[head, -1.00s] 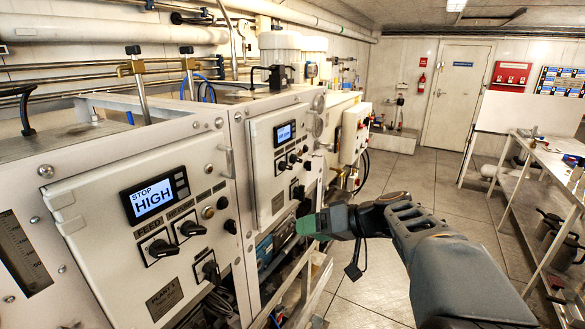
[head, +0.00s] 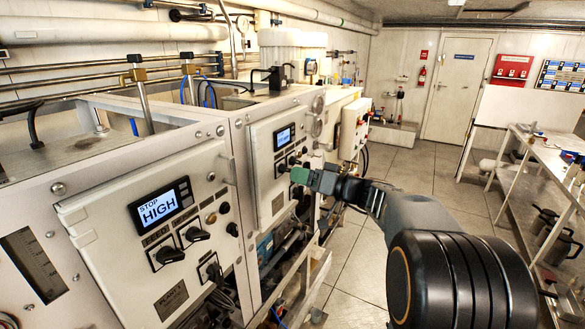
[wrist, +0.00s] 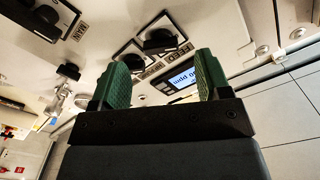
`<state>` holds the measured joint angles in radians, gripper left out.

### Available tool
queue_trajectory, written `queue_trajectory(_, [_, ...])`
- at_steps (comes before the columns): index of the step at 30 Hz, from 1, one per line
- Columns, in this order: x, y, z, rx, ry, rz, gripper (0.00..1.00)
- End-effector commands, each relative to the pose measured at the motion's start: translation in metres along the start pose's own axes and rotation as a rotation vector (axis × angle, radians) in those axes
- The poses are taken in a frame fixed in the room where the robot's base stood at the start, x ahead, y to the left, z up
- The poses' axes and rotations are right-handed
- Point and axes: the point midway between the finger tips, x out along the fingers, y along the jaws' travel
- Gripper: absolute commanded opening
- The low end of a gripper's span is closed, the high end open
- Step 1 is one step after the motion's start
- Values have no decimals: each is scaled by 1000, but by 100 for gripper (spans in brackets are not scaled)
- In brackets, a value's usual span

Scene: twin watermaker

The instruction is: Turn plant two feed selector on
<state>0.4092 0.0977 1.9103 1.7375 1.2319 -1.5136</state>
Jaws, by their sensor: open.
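The far white panel (head: 264,182) has a small blue display (head: 285,137) with dark knobs below it. My gripper (head: 298,176) is in front of these knobs, its green fingertips partly covering that area. In the wrist view my gripper (wrist: 163,76) is open, with a green finger on each side and nothing held. The FEED label (wrist: 178,54) shows upside down there, beside a black selector knob (wrist: 158,40) on a square plate. This knob lies beyond the fingertips; contact is not visible. Its exact setting is hard to read.
The nearer panel (head: 100,235) has a display reading STOP HIGH (head: 158,208) and its own FEED knob (head: 166,252). Pipes and hoses run above and below the cabinets. A white bench (head: 550,150) stands at right, with clear floor (head: 405,170) between.

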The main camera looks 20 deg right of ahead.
Motion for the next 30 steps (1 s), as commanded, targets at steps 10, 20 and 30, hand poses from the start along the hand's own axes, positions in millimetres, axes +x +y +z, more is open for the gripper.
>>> queue_trajectory(10, [36,-1,0,1,-2,0,70])
queue_trajectory(20, [39,0,1,1,-1,1,70])
queue_trajectory(30, [39,0,0,0,-1,1,43])
